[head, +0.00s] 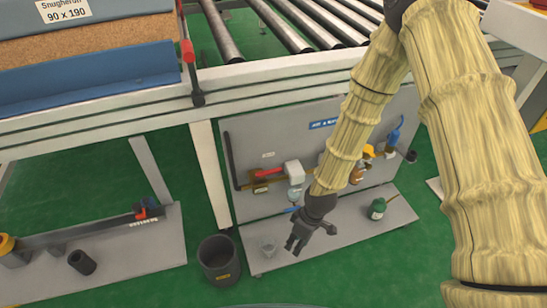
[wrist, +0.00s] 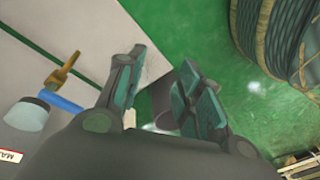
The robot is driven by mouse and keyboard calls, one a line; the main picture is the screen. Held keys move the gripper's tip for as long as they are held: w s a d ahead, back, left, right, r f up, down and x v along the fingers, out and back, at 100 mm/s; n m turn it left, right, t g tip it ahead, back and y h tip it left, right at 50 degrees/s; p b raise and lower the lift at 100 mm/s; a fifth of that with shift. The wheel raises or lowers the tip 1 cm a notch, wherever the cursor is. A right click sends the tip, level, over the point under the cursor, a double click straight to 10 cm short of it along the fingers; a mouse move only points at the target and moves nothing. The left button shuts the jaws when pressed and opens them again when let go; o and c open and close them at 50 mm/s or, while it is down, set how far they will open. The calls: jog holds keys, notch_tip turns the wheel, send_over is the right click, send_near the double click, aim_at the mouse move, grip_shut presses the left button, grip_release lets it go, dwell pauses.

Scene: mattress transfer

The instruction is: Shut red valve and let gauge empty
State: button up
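A red valve handle (head: 268,173) lies about level on a brass pipe at the left of the grey panel (head: 250,135) under the conveyor. I cannot make out a gauge face or needle. My gripper (head: 297,243) is below and right of the red handle, apart from it, over the lower shelf. In the wrist view my gripper (wrist: 160,85) has its fingers spread with nothing held between them. A brass fitting (wrist: 62,70) and a blue lever (wrist: 62,101) show at the left there.
A second red lever (head: 188,52) stands on the conveyor frame (head: 110,125). A dark bin (head: 219,262) stands on the green floor left of the shelf. My forearm hides part of the panel.

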jog(key=w+a+r+n+p, duration=0.2)
jog(key=w+a+r+n, duration=0.25)
jog(key=w+r, duration=0.55)
notch_tip(320, 180, up, 16)
jog(key=n+h+p, duration=0.2)
jog(key=n, duration=0.4)
send_over(274, 169)
jog(key=shift+t, duration=0.4)
notch_tip(274, 169, down, 10)
jog(key=b, duration=0.3)
jog(key=shift+s+f, duration=0.1)
grip_shut()
